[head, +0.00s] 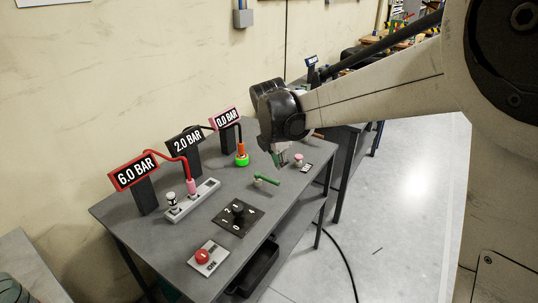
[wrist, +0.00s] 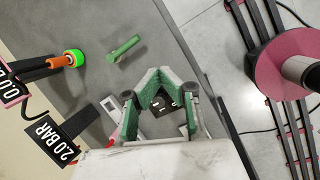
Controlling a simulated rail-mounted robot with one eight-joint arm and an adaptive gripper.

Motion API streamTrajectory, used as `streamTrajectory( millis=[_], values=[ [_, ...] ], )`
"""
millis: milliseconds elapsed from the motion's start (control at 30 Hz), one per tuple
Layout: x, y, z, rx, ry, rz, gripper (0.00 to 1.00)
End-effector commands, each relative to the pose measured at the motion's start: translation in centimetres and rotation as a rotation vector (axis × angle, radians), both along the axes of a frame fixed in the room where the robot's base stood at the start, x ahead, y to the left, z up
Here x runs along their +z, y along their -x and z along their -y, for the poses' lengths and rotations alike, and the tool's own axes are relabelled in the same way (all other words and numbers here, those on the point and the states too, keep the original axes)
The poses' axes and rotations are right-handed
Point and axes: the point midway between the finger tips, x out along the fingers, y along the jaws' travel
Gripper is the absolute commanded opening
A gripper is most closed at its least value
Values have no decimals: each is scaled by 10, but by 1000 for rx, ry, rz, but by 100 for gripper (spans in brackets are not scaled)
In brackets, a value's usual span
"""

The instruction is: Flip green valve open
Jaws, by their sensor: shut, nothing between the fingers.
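The green valve is a small green lever handle (head: 266,179) on a pale fitting, on the front right part of the grey table in the head view. In the wrist view the green handle (wrist: 124,48) lies at the upper left, apart from the fingers. My gripper (head: 281,158) is above the table, behind and slightly right of the valve in the head view. In the wrist view my gripper (wrist: 161,73) has green-padded fingers drawn together with nothing held. The arm hides part of the gripper in the head view.
The grey table (head: 122,212) carries pressure signs reading 6.0 BAR (head: 134,172), 2.0 BAR (head: 185,138) and 0.0 BAR (head: 225,118). An orange and green fitting (head: 242,156), a pink button (head: 298,158), a black dial (head: 238,214) and a red button (head: 203,256) stand around the valve.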

Motion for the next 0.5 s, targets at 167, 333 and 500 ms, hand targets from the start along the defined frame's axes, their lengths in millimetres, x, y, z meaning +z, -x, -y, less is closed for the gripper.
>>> streamTrajectory(
  millis=[167,333,500],
  values=[
    [-20,-22,-30,185,78,-44,0],
    [-36,-34,-50,314,131,-77,0],
    [-45,-39,-59,378,158,-93,0]
  ],
)
